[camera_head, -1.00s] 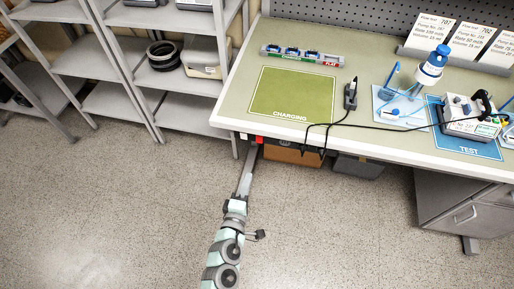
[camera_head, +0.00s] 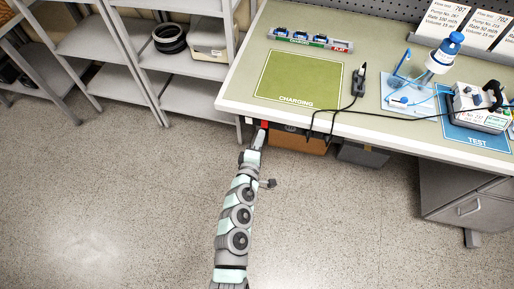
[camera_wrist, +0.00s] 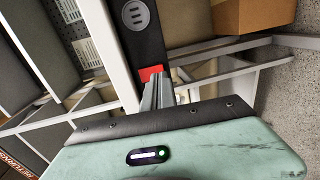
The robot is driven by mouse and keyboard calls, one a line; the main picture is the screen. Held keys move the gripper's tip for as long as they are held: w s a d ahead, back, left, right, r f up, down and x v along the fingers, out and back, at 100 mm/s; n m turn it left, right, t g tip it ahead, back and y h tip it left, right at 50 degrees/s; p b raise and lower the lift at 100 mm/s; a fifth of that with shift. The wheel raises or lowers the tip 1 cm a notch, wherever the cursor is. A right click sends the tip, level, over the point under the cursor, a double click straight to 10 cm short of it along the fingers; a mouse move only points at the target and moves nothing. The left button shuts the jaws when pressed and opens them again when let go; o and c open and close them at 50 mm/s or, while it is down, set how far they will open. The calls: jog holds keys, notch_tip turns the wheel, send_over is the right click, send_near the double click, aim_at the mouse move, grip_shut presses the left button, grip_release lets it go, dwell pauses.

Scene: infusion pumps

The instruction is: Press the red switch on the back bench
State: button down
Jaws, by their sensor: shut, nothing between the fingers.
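The red switch (camera_head: 265,124) is a small red block under the front edge of the back bench (camera_head: 300,115), near its left end. In the wrist view the red switch (camera_wrist: 151,72) sits on a dark strip along the bench edge, partly hidden behind my fingers. My gripper (camera_head: 261,132) is shut and empty, its tips right at the switch. In the wrist view my gripper (camera_wrist: 157,84) overlaps the lower part of the red switch; I cannot tell whether the tips touch it or how far it is pushed in.
A brown box (camera_head: 298,143) and a grey bin (camera_head: 362,154) are under the bench, right of my gripper. A black cable (camera_head: 322,124) hangs over the front edge. Metal shelves (camera_head: 185,80) stand to the left. The floor in front is clear.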

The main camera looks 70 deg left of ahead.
jog(key=shift+x, duration=1.1)
jog(key=shift+f+b, duration=0.15)
jog(key=shift+b, duration=0.2)
jog(key=shift+a+b, duration=0.15)
jog(key=shift+b, duration=0.6)
jog(key=s+d+f, duration=0.1)
jog(key=s+d, duration=0.7)
jog(key=d, duration=0.3)
jog(key=shift+s+f+b, duration=0.15)
jog(key=shift+f+b, duration=0.15)
jog(key=shift+f, duration=0.05)
